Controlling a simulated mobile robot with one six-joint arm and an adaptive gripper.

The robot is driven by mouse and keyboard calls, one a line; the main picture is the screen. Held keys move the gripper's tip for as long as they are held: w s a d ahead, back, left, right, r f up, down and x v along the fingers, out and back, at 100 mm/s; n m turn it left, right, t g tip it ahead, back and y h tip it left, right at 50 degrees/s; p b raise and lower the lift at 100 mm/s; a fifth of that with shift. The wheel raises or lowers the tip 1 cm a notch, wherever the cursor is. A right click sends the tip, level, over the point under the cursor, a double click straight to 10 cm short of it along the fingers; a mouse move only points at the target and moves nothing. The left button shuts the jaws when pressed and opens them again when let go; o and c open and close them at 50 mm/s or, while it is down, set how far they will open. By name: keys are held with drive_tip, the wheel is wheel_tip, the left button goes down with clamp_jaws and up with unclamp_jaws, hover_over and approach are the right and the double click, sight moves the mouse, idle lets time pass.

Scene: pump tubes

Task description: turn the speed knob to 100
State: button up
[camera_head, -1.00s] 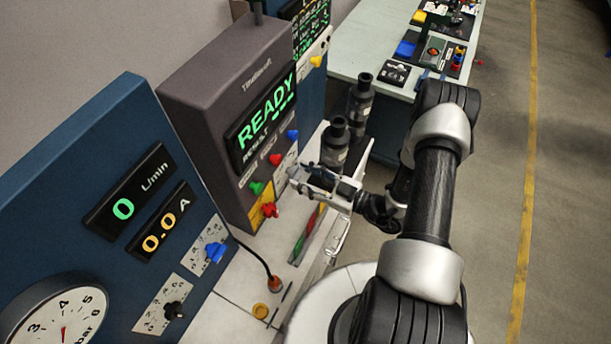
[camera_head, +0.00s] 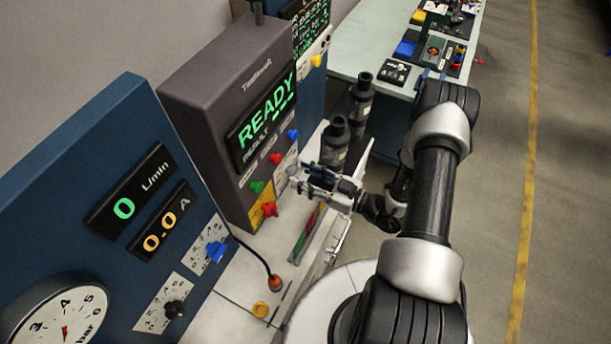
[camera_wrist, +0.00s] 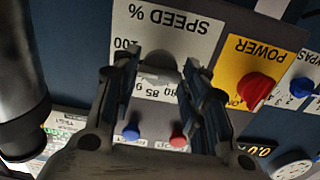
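The speed plate (camera_wrist: 190,38) is white, marked "SPEED %", and shows upside down in the wrist view, with 100 at its left and 90, 85 lower down. A grey rounded knob (camera_wrist: 158,74) sits on it between my fingers, partly hidden by them. Its pointer is not clear, so I cannot tell its setting. My gripper (camera_wrist: 165,80) straddles the knob, one finger on each side; firm contact is not clear. In the head view my gripper (camera_head: 300,180) is at the right part of the dark grey machine's front, where the knob is hidden.
In the wrist view, a red power knob (camera_wrist: 257,90) on yellow and a blue knob (camera_wrist: 301,89) lie right of my gripper. Two dark cylinders, one (camera_head: 335,145) nearer, stand behind my gripper. A READY display (camera_head: 262,120) is above it.

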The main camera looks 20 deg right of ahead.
drive_tip(key=o, duration=0.4)
drive_tip(key=v, duration=1.2)
drive_tip(key=shift+r, duration=0.1)
